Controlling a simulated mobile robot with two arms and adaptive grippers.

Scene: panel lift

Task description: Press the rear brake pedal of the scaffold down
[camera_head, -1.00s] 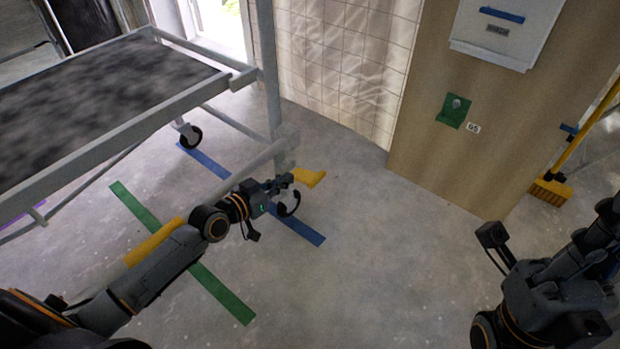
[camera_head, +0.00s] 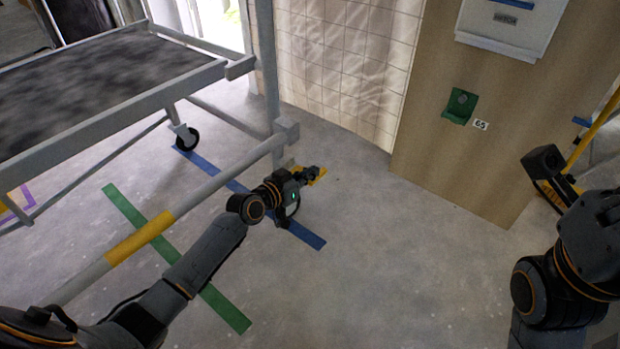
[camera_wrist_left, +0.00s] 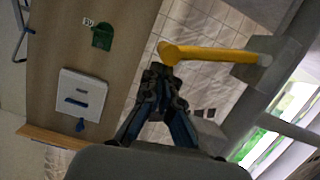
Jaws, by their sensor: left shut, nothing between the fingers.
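The scaffold (camera_head: 190,92) stands at the left with a dark deck. Its yellow brake pedal (camera_head: 321,177) juts out near the foot of the nearest post (camera_head: 272,80), largely hidden behind my left gripper (camera_head: 316,171). In the left wrist view the pedal (camera_wrist_left: 212,54) reaches from a grey block, and its bent end is close to my left fingertips (camera_wrist_left: 160,72). My left gripper is shut and empty; I cannot tell whether it touches the pedal. My right gripper (camera_head: 552,188) is at the right edge, partly visible, away from the scaffold, its jaw state unclear.
A wooden panel (camera_head: 430,160) with a green fitting (camera_head: 460,105) and a white box (camera_head: 505,28) stands at the back right. Blue tape (camera_head: 305,233) and green tape (camera_head: 225,308) mark the floor. A caster (camera_head: 187,138) is under the scaffold. The middle floor is clear.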

